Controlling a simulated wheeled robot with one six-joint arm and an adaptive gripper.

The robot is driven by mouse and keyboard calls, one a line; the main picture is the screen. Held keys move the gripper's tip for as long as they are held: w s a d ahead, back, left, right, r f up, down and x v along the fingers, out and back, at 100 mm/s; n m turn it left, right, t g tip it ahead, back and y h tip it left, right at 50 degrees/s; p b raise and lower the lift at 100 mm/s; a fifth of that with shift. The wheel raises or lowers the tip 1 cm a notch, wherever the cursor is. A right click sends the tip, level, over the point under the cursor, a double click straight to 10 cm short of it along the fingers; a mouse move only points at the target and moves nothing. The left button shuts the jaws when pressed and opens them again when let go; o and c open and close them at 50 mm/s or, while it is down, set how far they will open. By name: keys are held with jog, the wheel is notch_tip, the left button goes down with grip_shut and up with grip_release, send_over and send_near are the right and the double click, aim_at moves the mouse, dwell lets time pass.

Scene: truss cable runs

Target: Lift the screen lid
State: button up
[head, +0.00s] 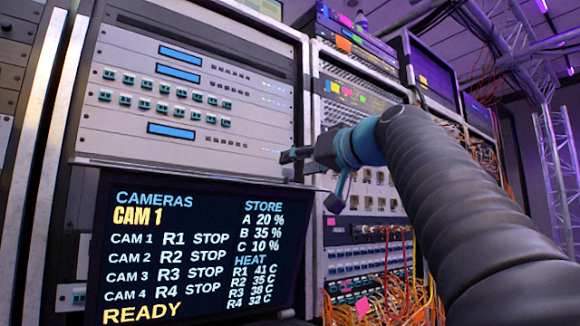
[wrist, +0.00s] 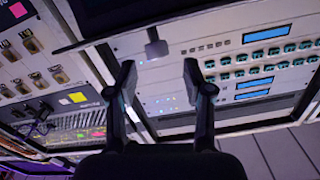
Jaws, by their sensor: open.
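The screen lid (head: 200,245) is a dark panel with a lit camera display, low on the front of the left rack. In the wrist view its dark underside or edge (wrist: 120,20) runs along the top, and a small grey tab (wrist: 156,48) sticks out from it. My gripper (head: 307,180) is beside the lid's upper right corner in the head view. In the wrist view the gripper (wrist: 158,82) has its two fingers apart with nothing between them. The tab is beyond the fingertips, roughly in line with the gap, and looks apart from them.
A rack panel (head: 190,75) with rows of teal switches and blue displays stands above the lid. A second rack (head: 370,200) with connectors is behind my gripper. Orange cables (head: 400,300) hang at its lower part. A truss (head: 555,170) stands far right.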

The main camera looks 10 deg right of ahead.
jog(key=v, duration=0.7)
jog(key=shift+s, duration=0.3)
jog(key=shift+d, duration=0.1)
